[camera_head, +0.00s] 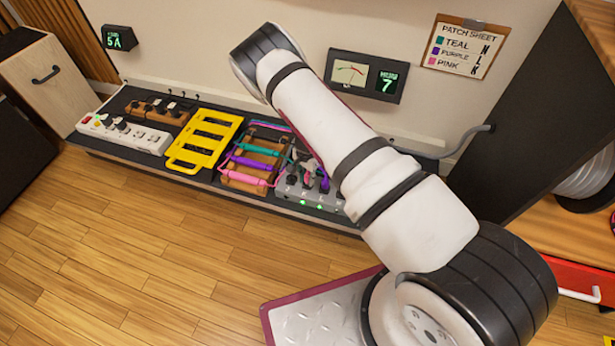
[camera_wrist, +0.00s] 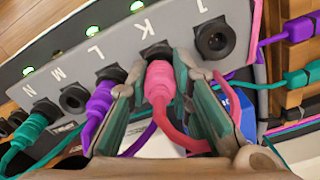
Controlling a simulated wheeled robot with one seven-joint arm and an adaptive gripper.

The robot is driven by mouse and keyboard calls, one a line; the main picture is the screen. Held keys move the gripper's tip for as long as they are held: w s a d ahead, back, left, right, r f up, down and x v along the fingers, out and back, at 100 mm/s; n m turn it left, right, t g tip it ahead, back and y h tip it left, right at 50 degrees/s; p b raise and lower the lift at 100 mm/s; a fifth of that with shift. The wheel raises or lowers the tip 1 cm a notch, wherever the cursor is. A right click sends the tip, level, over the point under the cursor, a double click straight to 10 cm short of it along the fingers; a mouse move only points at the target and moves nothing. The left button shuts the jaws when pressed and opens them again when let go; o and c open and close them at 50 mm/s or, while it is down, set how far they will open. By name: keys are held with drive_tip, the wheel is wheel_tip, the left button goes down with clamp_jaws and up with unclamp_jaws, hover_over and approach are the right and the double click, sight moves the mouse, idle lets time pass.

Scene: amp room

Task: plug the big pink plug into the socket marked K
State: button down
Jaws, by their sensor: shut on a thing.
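The pink plug (camera_wrist: 160,82) sits in line with the socket marked K (camera_wrist: 158,51), its front end at the black collar. It looks seated; the contact itself is partly hidden. My gripper (camera_wrist: 160,72) is shut on the plug, one finger on each side. A pink cable runs from the plug's back. The green lamp (camera_wrist: 137,5) by K is lit. The grey socket box (camera_head: 307,196) shows in the head view, with my gripper over it, small and partly hidden by my arm.
A purple plug (camera_wrist: 97,104) is in L and a teal plug (camera_wrist: 22,140) in N. M (camera_wrist: 73,98) and J (camera_wrist: 214,38) are empty. Left of the box are a cable rack (camera_head: 254,158) and a yellow frame (camera_head: 204,138). A patch sheet (camera_head: 464,46) hangs on the wall.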

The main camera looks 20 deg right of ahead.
drive_tip(key=c, duration=1.4)
unclamp_jaws()
drive_tip(key=shift+o, duration=0.2)
wheel_tip(320, 180, up, 12)
